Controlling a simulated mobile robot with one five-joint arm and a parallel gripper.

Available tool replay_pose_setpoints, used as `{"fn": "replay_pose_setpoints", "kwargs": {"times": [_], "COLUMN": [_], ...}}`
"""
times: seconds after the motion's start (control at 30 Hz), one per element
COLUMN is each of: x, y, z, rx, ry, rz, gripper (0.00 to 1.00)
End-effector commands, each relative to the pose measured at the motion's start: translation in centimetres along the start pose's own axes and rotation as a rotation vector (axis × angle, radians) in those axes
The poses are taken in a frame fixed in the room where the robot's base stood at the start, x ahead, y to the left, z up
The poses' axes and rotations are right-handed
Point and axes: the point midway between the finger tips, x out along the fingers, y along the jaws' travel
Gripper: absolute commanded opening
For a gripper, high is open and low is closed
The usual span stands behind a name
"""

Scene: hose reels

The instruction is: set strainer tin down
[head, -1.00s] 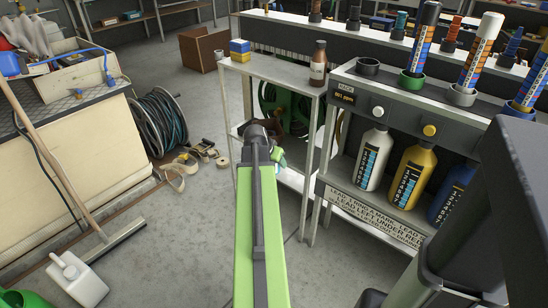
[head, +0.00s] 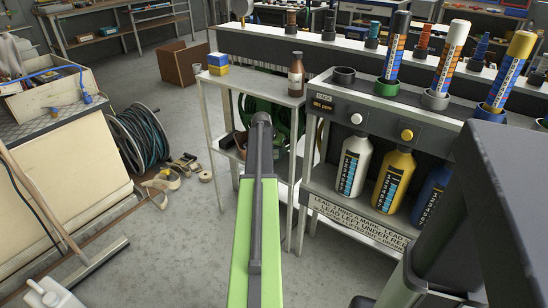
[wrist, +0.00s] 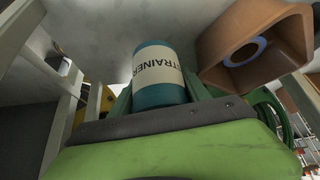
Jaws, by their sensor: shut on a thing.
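The strainer tin (wrist: 160,68) is teal with a cream label reading "TRAINER" in the wrist view. My gripper (wrist: 160,94) is shut on it, with a green finger on each side of the tin. In the head view my arm reaches toward the small metal shelf stand (head: 252,82), with its end below the level of the stand's top. The gripper and the tin are hidden behind the arm there. I cannot tell whether the tin touches any surface.
A brown square container (wrist: 255,48) with a blue ring is close right of the tin. A brown bottle (head: 296,74) and a blue-and-yellow block (head: 218,64) stand on the stand's top. A green reel (head: 268,115) is behind. Bottles on the rack (head: 354,165) stand to the right.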

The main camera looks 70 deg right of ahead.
Motion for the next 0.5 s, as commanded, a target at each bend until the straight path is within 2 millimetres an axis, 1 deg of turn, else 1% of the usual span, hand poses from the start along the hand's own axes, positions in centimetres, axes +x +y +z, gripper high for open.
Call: {"fn": "replay_pose_setpoints", "kwargs": {"times": [0.07, 0.13, 0.3, 0.33, 0.5], "x": [0.1, 0.6, 3.0, 3.3, 2.9], "y": [0.0, 0.0, 0.0, -0.1, -0.1], "z": [0.0, 0.4, 2.0, 2.2, 2.0], "rx": [0.0, -0.001, -0.001, -0.001, -0.002], "ry": [0.0, 0.0, 0.0, 0.0, 0.0], "rz": [0.0, 0.0, 0.0, 0.0, 0.0], "gripper": [0.08, 0.08, 0.08, 0.08, 0.08]}}
